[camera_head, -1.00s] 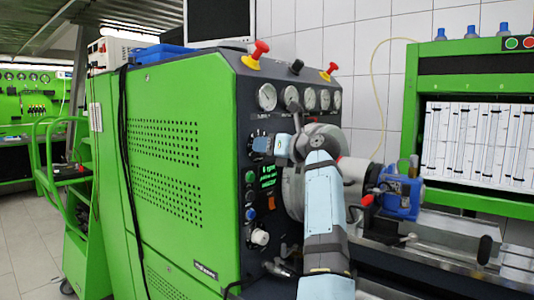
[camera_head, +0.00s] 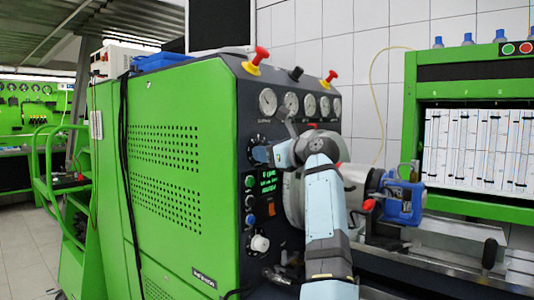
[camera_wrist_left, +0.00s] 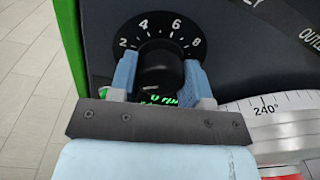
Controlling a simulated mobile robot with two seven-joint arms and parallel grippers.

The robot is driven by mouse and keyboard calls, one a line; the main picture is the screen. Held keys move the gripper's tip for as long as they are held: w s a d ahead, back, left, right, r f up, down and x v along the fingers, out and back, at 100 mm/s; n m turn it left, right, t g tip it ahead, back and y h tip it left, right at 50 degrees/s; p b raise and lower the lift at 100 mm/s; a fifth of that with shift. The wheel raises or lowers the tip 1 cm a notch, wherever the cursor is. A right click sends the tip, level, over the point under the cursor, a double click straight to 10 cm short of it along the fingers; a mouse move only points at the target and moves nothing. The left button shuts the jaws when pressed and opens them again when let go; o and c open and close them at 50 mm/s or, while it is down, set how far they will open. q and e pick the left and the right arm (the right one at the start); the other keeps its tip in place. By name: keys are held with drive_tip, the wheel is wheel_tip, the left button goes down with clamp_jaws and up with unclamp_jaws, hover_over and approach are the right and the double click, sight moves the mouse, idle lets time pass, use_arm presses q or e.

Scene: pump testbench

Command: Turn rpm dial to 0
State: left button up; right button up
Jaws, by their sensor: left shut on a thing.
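The rpm dial is a black knob (camera_wrist_left: 160,72) on a round black scale with white numbers; 2, 4, 6 and 8 show in the left wrist view. In the head view, the dial's scale (camera_head: 256,139) is partly hidden behind my gripper. My left gripper (camera_head: 262,154) is at the panel, shut on the knob. In the left wrist view its two blue fingertips (camera_wrist_left: 158,76) sit on either side of the knob.
Pressure gauges (camera_head: 290,103) line the panel above the dial. Coloured buttons (camera_head: 249,200) and a white knob (camera_head: 260,243) sit below. A large graduated wheel (camera_wrist_left: 270,112) is close on the right. A blue pump (camera_head: 402,202) stands farther right.

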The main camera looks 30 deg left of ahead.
use_arm(q)
drive_tip(key=shift+r, duration=0.1)
drive_tip(key=o, duration=0.9)
use_arm(e)
drive_tip(key=shift+d+f, duration=0.1)
use_arm(q)
drive_tip(key=d, duration=0.4)
drive_tip(key=s+d, duration=0.1)
drive_tip(key=d, duration=0.4)
drive_tip(key=d+p, duration=0.1)
drive_tip(key=d, duration=0.3)
drive_tip(key=shift+s+d+r, duration=0.2)
drive_tip(key=shift+d, duration=0.1)
use_arm(e)
drive_tip(key=shift+s+d+f+g+h, duration=0.25)
drive_tip(key=shift+s+f+g, duration=0.1)
drive_tip(key=shift+f, duration=0.25)
drive_tip(key=shift+s+d+f+g+h, duration=0.25)
drive_tip(key=shift+s+f, duration=0.05)
drive_tip(key=shift+f, duration=0.25)
drive_tip(key=shift+r, duration=0.1)
